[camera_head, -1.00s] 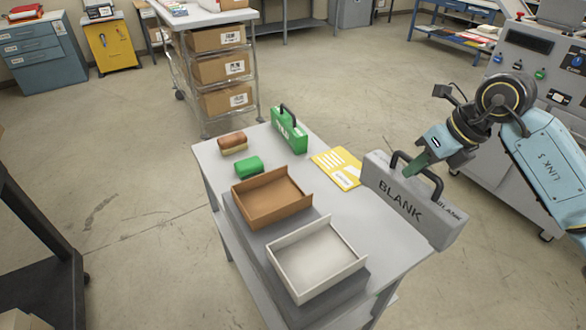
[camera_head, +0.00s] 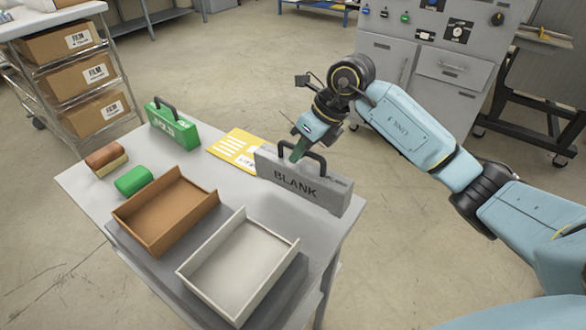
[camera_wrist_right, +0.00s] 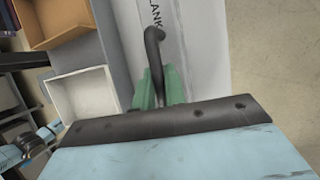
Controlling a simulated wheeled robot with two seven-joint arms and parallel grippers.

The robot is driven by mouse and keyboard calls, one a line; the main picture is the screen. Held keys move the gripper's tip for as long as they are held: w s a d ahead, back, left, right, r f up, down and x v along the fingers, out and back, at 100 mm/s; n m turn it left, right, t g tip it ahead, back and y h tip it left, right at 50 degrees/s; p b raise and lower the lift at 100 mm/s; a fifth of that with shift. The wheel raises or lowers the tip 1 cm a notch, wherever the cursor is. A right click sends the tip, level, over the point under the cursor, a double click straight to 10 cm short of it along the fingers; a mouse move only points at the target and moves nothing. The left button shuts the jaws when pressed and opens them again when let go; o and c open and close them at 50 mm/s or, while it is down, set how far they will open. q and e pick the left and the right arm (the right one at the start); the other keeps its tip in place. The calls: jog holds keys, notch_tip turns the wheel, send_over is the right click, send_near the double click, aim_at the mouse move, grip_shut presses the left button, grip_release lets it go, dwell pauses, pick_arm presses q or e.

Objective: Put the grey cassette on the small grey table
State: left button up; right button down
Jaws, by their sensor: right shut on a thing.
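The grey cassette (camera_head: 305,185), marked BLANK with a dark handle on top, is upright at the back right edge of the small grey table (camera_head: 90,187). My right gripper (camera_head: 299,151) has its green fingers shut on the cassette's handle. In the right wrist view the fingers (camera_wrist_right: 158,90) close around the dark handle (camera_wrist_right: 153,50), with the cassette (camera_wrist_right: 180,60) beyond. I cannot tell whether the cassette's bottom touches the tabletop or hangs just above it. My left gripper is not in view.
On the table are a brown tray (camera_head: 150,235), a white tray (camera_head: 210,298), a green cassette (camera_head: 172,128), a yellow card (camera_head: 233,146), a green block (camera_head: 135,180) and a brown block (camera_head: 105,158). A shelf rack with boxes (camera_head: 70,73) stands behind left, a grey machine (camera_head: 440,65) behind right.

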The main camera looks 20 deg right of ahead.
aim_at(302, 165)
jog(key=shift+f, duration=0.8)
notch_tip(302, 165, down, 4)
jog(key=shift+r, duration=0.15)
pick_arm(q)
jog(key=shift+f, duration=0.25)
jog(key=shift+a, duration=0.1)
pick_arm(e)
jog(key=c, duration=1.5)
grip_release()
jog(key=shift+o, duration=0.2)
jog(key=v, duration=1.1)
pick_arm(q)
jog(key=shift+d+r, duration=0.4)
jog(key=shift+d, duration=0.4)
pick_arm(e)
jog(key=shift+s+d+r, duration=0.15)
jog(key=shift+d+r, duration=0.05)
jog(key=shift+r, duration=0.3)
